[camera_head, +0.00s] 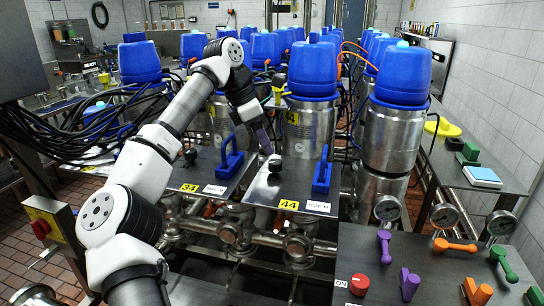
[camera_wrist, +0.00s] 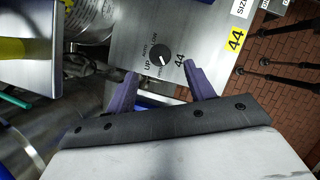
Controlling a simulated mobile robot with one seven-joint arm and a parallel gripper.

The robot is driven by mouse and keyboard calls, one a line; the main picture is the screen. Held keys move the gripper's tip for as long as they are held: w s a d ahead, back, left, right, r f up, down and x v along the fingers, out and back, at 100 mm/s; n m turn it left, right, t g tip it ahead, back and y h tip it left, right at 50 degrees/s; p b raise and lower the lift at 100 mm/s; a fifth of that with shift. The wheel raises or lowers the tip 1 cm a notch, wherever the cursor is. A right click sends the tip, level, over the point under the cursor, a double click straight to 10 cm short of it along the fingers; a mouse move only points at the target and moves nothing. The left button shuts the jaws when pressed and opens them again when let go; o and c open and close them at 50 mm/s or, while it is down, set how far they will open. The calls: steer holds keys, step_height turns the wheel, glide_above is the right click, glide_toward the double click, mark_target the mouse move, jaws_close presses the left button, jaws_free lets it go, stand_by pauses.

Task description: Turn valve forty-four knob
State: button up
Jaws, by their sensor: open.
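The valve forty-four knob (camera_wrist: 160,55) is a small round black knob with a white pointer line on a grey metal panel. Printed words and the number 44 surround it in the wrist view. In the head view the knob (camera_head: 275,164) sits on the panel (camera_head: 295,188) with the yellow 44 label (camera_head: 289,205). My gripper (camera_wrist: 160,70) has two purple fingers spread apart with nothing between them. In the wrist view the knob appears just beyond the gap between the fingertips. In the head view my gripper (camera_head: 266,147) hangs just above the knob; contact cannot be made out.
A blue lever (camera_head: 322,178) stands on the same panel, right of the knob. The neighbouring panel 34 (camera_head: 200,170) has another blue lever (camera_head: 230,157) and a black knob (camera_head: 190,155). Blue-topped steel vessels (camera_head: 312,75) stand behind. A control panel with coloured handles is at front right.

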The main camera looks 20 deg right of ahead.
mark_target(275, 161)
steer(key=p+x, duration=0.1)
steer(key=x, duration=0.5)
steer(key=shift+d, duration=0.1)
steer(key=shift+c, duration=0.3)
steer(key=c, duration=0.9)
